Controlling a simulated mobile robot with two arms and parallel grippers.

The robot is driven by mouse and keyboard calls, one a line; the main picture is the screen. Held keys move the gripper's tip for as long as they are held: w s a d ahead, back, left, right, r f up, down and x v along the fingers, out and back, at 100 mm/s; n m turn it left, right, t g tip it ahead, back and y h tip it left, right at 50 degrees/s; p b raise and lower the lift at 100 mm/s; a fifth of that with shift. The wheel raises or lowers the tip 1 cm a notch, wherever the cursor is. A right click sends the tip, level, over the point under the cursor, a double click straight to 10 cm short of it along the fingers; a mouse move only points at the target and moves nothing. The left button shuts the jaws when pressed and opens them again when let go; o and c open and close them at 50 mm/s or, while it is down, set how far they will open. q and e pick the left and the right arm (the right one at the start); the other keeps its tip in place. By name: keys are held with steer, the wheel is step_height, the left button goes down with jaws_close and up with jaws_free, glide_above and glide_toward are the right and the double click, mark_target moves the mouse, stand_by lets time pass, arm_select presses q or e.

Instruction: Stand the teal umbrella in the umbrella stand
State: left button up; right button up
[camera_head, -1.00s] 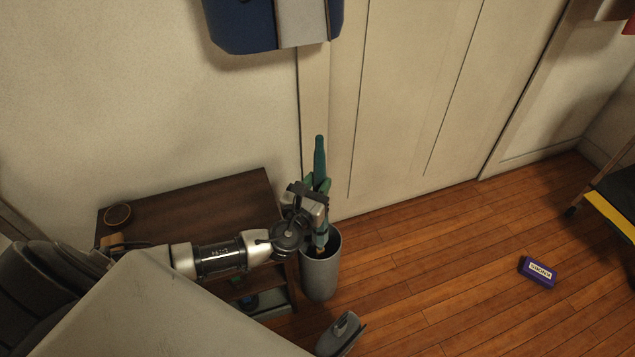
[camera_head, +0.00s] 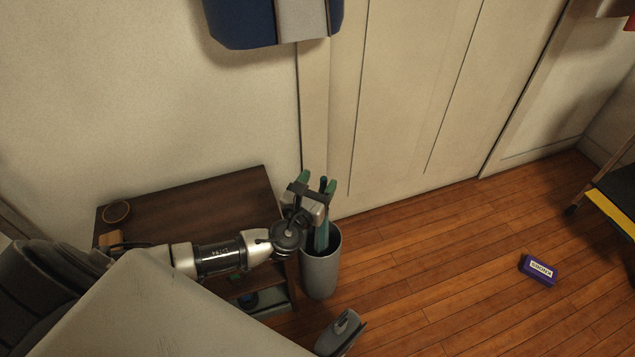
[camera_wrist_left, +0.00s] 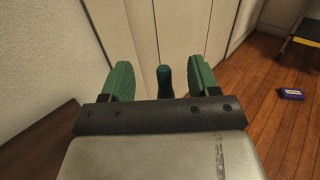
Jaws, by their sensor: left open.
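The teal umbrella (camera_head: 322,238) stands nearly upright in the grey cylindrical umbrella stand (camera_head: 320,275). Its lower part is hidden inside the stand, and its dark teal handle end also shows in the left wrist view (camera_wrist_left: 164,82). My left gripper (camera_head: 317,183) is open just above the stand. Its green fingers stand apart on both sides of the umbrella's handle, and gaps show on both sides in the left wrist view (camera_wrist_left: 160,72). My right gripper does not show.
A dark wooden shelf unit (camera_head: 190,195) with a ring-shaped item (camera_head: 115,212) on top stands left of the stand. A blue and grey item (camera_head: 270,20) hangs on the wall. A purple box (camera_head: 541,270) lies on the otherwise open floor at right. A yellow-edged cart (camera_head: 610,212) stands far right.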

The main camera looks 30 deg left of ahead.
arm_select(q)
steer(key=s+p, duration=0.1)
steer(key=s, duration=0.9)
steer(key=shift+s+d, duration=0.3)
steer(key=shift+s, duration=0.1)
steer(key=shift+f, duration=0.1)
